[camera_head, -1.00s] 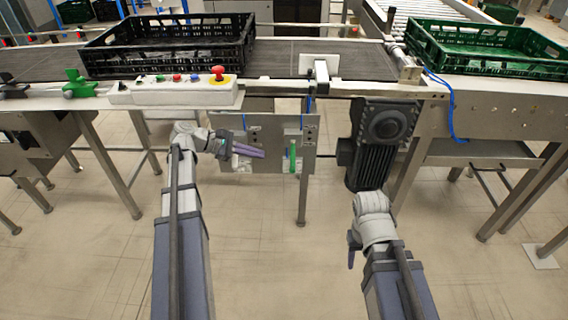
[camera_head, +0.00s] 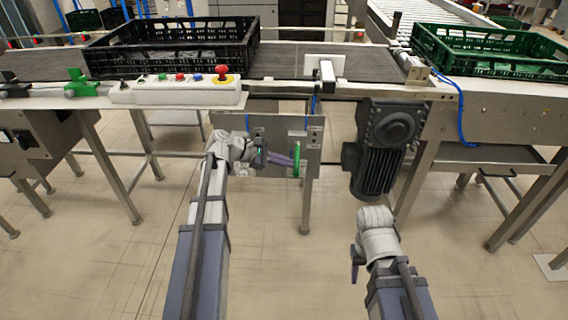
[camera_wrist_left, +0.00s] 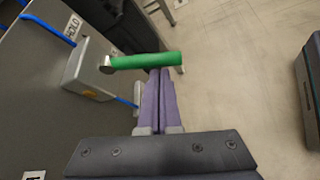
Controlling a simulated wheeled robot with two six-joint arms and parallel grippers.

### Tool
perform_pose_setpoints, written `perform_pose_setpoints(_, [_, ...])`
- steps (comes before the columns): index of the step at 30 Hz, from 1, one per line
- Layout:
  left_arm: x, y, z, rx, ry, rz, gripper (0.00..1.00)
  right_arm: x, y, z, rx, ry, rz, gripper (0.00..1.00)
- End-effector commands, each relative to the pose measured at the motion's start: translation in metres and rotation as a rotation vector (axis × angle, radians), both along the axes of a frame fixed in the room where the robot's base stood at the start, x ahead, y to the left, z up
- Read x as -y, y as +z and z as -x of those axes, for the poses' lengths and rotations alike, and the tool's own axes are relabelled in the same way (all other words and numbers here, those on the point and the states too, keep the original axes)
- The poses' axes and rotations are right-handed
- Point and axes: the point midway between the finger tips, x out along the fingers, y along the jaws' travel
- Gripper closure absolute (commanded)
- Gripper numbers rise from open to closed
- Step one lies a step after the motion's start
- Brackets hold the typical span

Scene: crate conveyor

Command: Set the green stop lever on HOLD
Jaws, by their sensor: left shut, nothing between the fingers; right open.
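The green stop lever (camera_head: 297,161) is on the metal panel below the conveyor. In the left wrist view the green lever (camera_wrist_left: 146,61) sticks out from a metal pivot on a grey box (camera_wrist_left: 86,75). My right gripper (camera_head: 355,271) hangs open, low and away from the panel.
A black crate (camera_head: 170,60) stands on the conveyor belt (camera_head: 290,62), and a green crate (camera_head: 490,69) is at the right. A control box (camera_head: 178,94) with a red button is above the panel. A dark motor (camera_head: 378,160) hangs right of the lever. The floor in front is clear.

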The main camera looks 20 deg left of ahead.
Motion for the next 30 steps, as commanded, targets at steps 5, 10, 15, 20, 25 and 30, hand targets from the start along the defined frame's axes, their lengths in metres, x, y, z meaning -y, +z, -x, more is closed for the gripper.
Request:
perform_pose_setpoints(5, [0.000,0.000,0.000,0.000,0.000,0.000,1.00,0.000,0.000,0.000,0.000,0.000,0.000,0.50])
perform_pose_setpoints(10, [0.000,0.001,0.000,-0.010,-0.001,0.003,1.00,0.000,0.002,0.000,0.000,0.000,0.000,0.50])
perform_pose_setpoints(15, [0.001,0.004,0.001,-0.050,-0.001,0.014,1.00,0.000,0.006,0.000,0.000,0.000,0.000,0.50])
perform_pose_setpoints(20, [0.002,0.005,0.002,-0.072,-0.001,0.020,1.00,0.000,0.008,0.000,0.000,0.000,0.000,0.50])
perform_pose_setpoints(25, [0.003,0.006,0.003,-0.101,-0.001,0.030,1.00,0.000,0.010,0.000,0.000,0.000,0.000,0.50])
perform_pose_setpoints(30, [0.006,0.008,0.004,-0.135,-0.002,0.040,1.00,0.000,0.013,0.000,0.000,0.000,0.000,0.50])
